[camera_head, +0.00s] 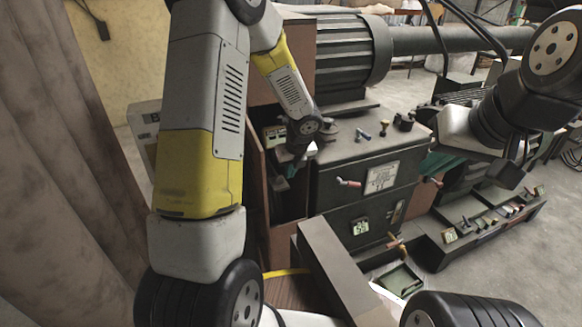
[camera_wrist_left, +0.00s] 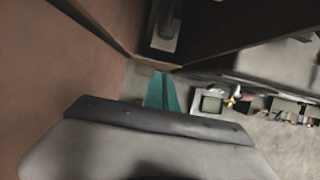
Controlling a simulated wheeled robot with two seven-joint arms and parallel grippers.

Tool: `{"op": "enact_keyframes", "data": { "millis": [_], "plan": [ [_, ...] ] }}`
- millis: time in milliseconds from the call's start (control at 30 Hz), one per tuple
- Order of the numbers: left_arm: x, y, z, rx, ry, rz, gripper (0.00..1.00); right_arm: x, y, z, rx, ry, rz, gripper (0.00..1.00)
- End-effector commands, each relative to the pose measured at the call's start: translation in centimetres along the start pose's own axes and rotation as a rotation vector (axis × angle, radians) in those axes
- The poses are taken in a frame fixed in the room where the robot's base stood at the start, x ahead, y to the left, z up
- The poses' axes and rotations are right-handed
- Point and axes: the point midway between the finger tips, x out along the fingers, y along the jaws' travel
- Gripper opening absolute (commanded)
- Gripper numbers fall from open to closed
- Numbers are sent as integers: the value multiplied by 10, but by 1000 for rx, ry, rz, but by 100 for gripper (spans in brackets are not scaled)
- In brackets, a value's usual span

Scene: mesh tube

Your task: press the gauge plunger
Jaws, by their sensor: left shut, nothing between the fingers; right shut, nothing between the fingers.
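I cannot clearly pick out the gauge plunger in either view. A small panel with gauge-like parts (camera_head: 274,134) shows at the cabinet opening, partly behind my left wrist. My left gripper (camera_head: 287,172) points down between the brown cabinet wall and the dark green machine. In the left wrist view its teal fingers (camera_wrist_left: 162,92) are together with nothing between them. A grey post with a wider foot (camera_wrist_left: 165,32) stands beyond them. My right gripper (camera_head: 433,164) is shut and empty, to the right of the machine's front; it is partly hidden by its own hand.
The dark green machine (camera_head: 336,210) has knobs on top and levers and a label on its front. A brown wall (camera_wrist_left: 60,70) is close left of my left fingers. A low rail with small controls (camera_head: 480,222) lies at right. Open floor is at far right.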

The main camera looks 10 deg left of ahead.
Motion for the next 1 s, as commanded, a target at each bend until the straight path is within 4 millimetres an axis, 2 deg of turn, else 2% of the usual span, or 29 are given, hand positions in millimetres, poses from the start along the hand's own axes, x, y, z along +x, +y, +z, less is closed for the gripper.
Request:
{"op": "enact_keyframes", "data": {
  "millis": [167,267,633,800,1000],
  "plan": [
    [10,0,0,0,2,1,0,0,0,0,0,0,0,0],
    [25,0,-1,1,3,3,0,0,0,0,0,0,0,0],
    [103,1,-1,2,2,3,0,0,0,0,0,0,0,0],
    [111,1,25,-6,-1,0,0,0,0,0,0,0,0,0],
    [115,0,36,-3,0,0,0,0,0,0,0,0,0,0]
  ]
}}
